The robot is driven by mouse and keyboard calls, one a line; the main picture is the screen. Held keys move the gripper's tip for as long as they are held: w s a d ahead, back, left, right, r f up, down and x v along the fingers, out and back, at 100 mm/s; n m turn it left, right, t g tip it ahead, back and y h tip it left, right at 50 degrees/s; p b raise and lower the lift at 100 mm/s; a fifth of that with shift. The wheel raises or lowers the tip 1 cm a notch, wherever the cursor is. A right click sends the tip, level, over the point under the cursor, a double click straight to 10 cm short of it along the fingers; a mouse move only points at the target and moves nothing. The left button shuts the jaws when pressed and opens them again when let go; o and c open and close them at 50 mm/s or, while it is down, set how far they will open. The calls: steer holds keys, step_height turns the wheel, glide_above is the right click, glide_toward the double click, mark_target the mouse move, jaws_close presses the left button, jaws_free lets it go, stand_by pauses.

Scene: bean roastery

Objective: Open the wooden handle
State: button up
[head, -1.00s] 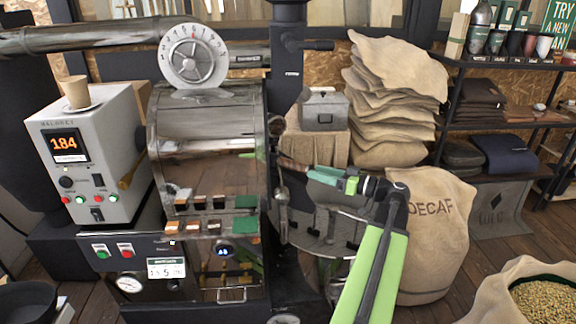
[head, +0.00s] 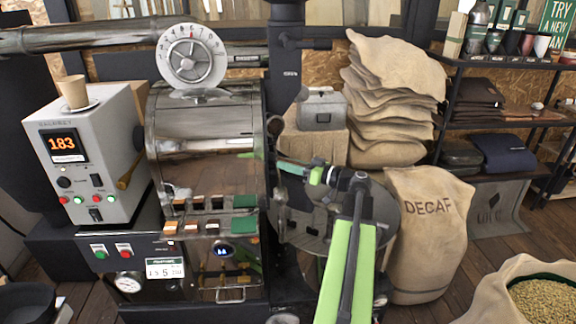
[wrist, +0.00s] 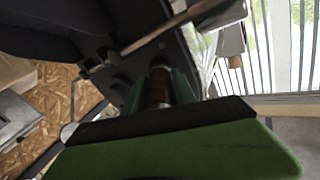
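The wooden handle shows in the wrist view as a short brown cylinder (wrist: 158,88) with a dark metal end. It lies between the two dark green fingers of my gripper (wrist: 159,94), close to both; I cannot tell whether they press on it. In the head view my gripper (head: 290,168) reaches in from the right, at the front right of the steel roaster drum (head: 205,125). Its fingers and arm hide most of the handle there.
A grey control box (head: 85,150) with a lit display stands left of the drum. A round dark cooling tray (head: 385,215) lies below my arm. A DECAF sack (head: 430,225) and stacked sacks (head: 390,100) stand to the right. Open wooden floor lies between the sacks.

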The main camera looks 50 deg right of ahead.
jaws_close()
stand_by(1.1)
